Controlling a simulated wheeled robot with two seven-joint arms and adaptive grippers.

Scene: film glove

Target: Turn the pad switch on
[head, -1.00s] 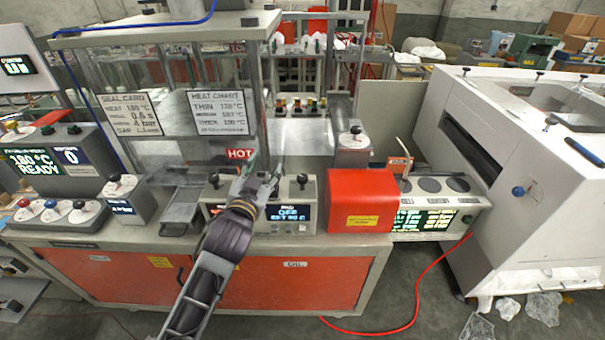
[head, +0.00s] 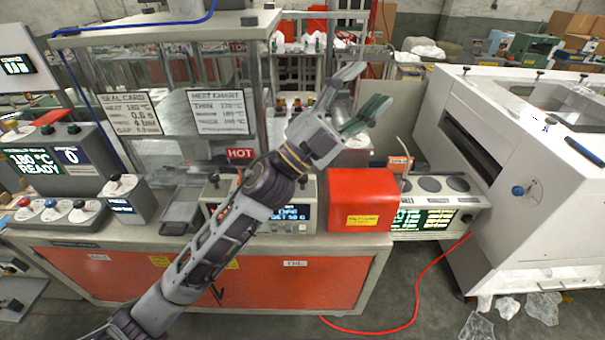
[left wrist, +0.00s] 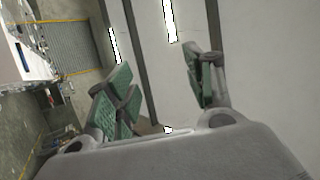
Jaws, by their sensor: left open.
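My left gripper (head: 368,90) is open and empty, raised above the bench with its green-padded fingers pointing up and right. It also shows open in the left wrist view (left wrist: 158,78), with nothing between the fingers. The beige control box (head: 309,205) sits at the bench front, with black knobs on top and a blue-lit display (head: 291,213). The display's upper line is too blurred to read surely. My left arm crosses in front of the box and hides its middle. I cannot tell which control is the pad switch. My right gripper is not in view.
A red box (head: 361,192) stands right of the control box. A post (head: 258,90) and the heat chart sign (head: 218,112) stand close to my arm. A grey console (head: 65,165) and a knobbed block (head: 122,199) are on the left. A white machine (head: 520,170) fills the right.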

